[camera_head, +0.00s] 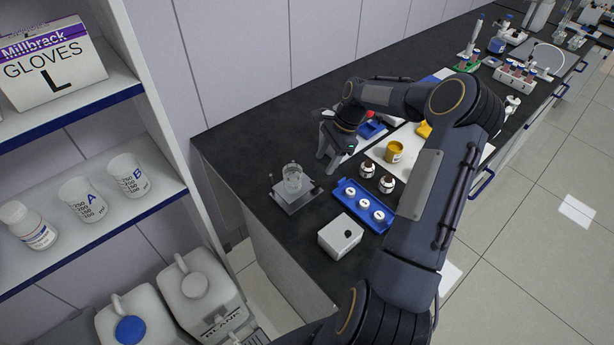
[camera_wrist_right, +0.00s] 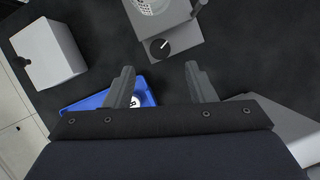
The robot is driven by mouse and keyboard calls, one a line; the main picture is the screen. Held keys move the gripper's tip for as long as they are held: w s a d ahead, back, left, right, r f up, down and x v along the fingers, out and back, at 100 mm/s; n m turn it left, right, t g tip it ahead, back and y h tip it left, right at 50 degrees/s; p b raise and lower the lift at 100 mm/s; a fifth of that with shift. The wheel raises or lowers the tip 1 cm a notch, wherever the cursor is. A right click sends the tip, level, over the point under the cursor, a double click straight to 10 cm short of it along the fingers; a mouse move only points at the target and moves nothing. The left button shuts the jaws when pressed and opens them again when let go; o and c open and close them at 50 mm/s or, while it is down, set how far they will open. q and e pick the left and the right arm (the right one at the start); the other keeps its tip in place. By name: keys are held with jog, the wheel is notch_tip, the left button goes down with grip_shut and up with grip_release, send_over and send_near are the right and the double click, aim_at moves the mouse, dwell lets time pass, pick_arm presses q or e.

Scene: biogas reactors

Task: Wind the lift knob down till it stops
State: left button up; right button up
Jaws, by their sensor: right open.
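A grey lift (camera_head: 297,199) stands on the dark bench with a clear beaker (camera_head: 292,178) on its top. In the right wrist view the lift (camera_wrist_right: 180,18) is at the top, with the beaker (camera_wrist_right: 148,5) partly cut off. A round black knob (camera_wrist_right: 160,47) with a white mark sits at the lift's near side. My right gripper (camera_head: 329,163) is open and empty, pointing down to the right of the lift. In the wrist view its fingers (camera_wrist_right: 160,68) are apart, with the knob beyond the gap and not touched. My left gripper is out of view.
A white box (camera_head: 340,236) with a black knob stands at the bench's near edge. A blue rack (camera_head: 363,205) holds white-capped vials. Brown bottles (camera_head: 387,184) and a yellow jar (camera_head: 394,152) stand close to my right arm. Shelves (camera_head: 90,240) are at left.

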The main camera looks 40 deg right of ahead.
aim_at(316, 182)
jog(key=p+x, duration=0.2)
jog(key=x, duration=0.4)
jog(key=shift+f, duration=0.15)
jog(key=shift+a+f, duration=0.2)
jog(key=shift+f, duration=0.45)
jog(key=c, duration=1)
jog(key=shift+o, duration=0.2)
